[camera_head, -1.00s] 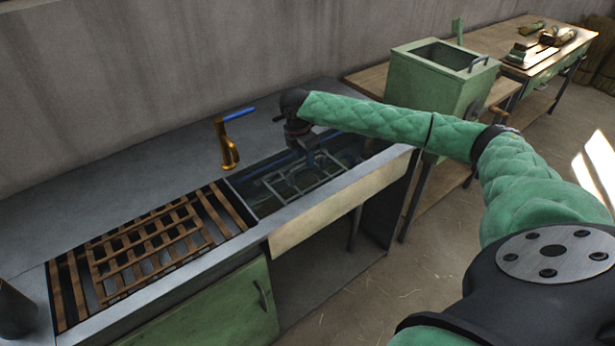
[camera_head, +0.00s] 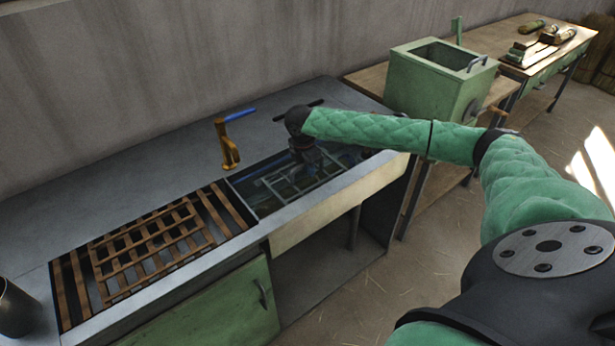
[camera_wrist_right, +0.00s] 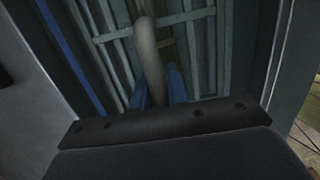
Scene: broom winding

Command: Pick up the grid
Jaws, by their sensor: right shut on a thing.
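A grey metal grid (camera_head: 290,187) lies in the dark, water-like basin of the sink, partly hidden by my right wrist. In the right wrist view its long bars (camera_wrist_right: 197,50) run below the gripper. My right gripper (camera_head: 309,165) reaches down into the basin over the grid. Its blue fingers (camera_wrist_right: 161,88) are shut on a pale, rounded upright piece (camera_wrist_right: 147,50) that stands above the bars. I take this piece to be part of the grid; where it joins is hidden. My left gripper is not in view.
A wooden slatted grid (camera_head: 150,245) lies over the left part of the sink. A brass tap with a blue handle (camera_head: 228,145) stands behind the basin. A green box (camera_head: 435,85) stands on a table at the right. The sink's front rim (camera_head: 330,190) borders the basin.

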